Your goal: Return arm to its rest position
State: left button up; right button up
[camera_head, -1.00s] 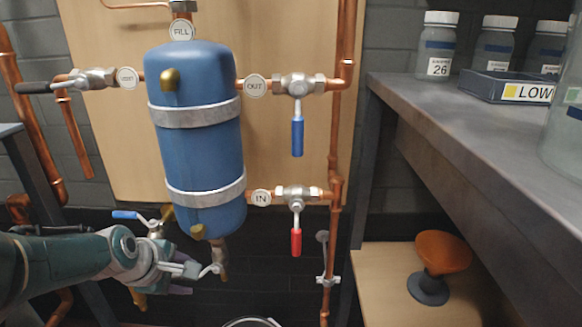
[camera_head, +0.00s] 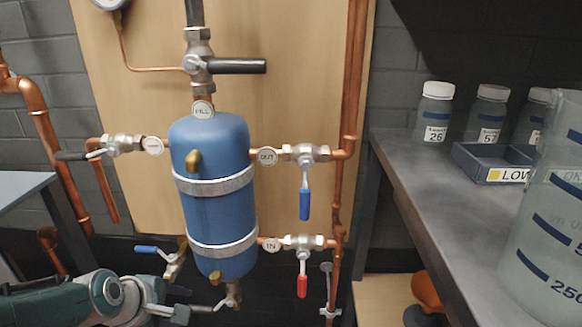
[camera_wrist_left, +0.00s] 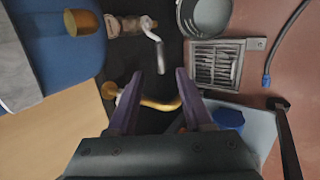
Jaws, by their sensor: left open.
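My left arm (camera_head: 95,300) comes in at the lower left of the head view. Its gripper (camera_head: 178,312) is low, below and left of the blue tank (camera_head: 215,200), partly cut off by the picture's lower edge. In the left wrist view the two purple fingers (camera_wrist_left: 159,76) are apart with nothing held between them. A copper pipe (camera_wrist_left: 158,104) shows behind the gap; I cannot tell its distance. A metal valve (camera_wrist_left: 150,28) and a brass fitting (camera_wrist_left: 84,22) on the tank are beyond the fingers. My right gripper is not in view.
Valves with a blue handle (camera_head: 305,203), a red handle (camera_head: 302,285) and a black handle (camera_head: 240,66) surround the tank. A shelf (camera_head: 440,190) with bottles is at the right. Below are a grey bucket (camera_wrist_left: 208,14) and a floor drain (camera_wrist_left: 217,66).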

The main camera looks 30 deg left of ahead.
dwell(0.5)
pick_arm(q)
jog(key=s+d+r+m+g+h, duration=0.1)
jog(key=d+r+m, duration=0.2)
jog(key=d+m, duration=0.35)
jog(key=s+d+r+m+h, duration=0.2)
jog(key=d+r+m, duration=0.1)
jog(key=d+m, duration=0.4)
jog(key=s+d+r+m+g, duration=0.2)
jog(key=s+d+r+m, duration=0.65)
jog(key=r+m, duration=0.35)
notch_tip(320, 180, up, 64)
jog(key=p, duration=6.3)
jog(key=shift+s+a+r+y, duration=0.15)
jog(key=shift+s+a+y, duration=0.15)
jog(key=shift+s+a, duration=0.15)
